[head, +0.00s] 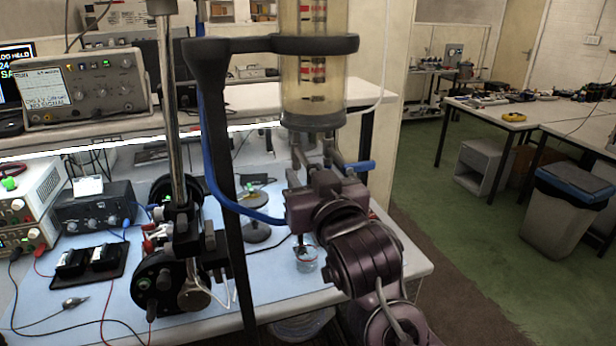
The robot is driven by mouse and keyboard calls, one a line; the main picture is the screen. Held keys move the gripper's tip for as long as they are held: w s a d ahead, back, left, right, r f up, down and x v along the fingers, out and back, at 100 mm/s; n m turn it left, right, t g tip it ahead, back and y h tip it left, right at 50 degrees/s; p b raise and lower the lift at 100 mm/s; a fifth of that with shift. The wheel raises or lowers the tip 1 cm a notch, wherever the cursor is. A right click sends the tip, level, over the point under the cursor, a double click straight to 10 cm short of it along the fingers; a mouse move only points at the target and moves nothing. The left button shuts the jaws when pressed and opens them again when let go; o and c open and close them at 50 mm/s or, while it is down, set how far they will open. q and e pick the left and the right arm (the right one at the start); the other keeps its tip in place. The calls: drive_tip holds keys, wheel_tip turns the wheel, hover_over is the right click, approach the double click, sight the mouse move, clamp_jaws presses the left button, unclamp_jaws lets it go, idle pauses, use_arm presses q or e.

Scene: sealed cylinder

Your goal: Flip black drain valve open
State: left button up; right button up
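The clear cylinder (313,62) with yellowish content and red markings hangs upright in a black ring holder at the top centre. Its grey lower cap (313,122) is just above my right gripper (314,152). The gripper's two fingers point up and away from me, spread apart, under the cap. I cannot make out the black drain valve; it may be hidden behind the gripper. A short blue piece (359,167) sticks out to the right of the fingers; I cannot tell if it joins the valve. My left gripper is not in view.
A black upright (222,200) and a blue hose (240,208) stand left of my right gripper. A small clear jar (306,260) sits on the blue bench mat below. Instruments crowd the left bench. Green floor is open at right.

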drive_tip(key=shift+s+d+f+b, duration=0.1)
drive_tip(key=shift+s+b, duration=0.2)
drive_tip(key=b+v, duration=0.3)
drive_tip(key=v, duration=0.4)
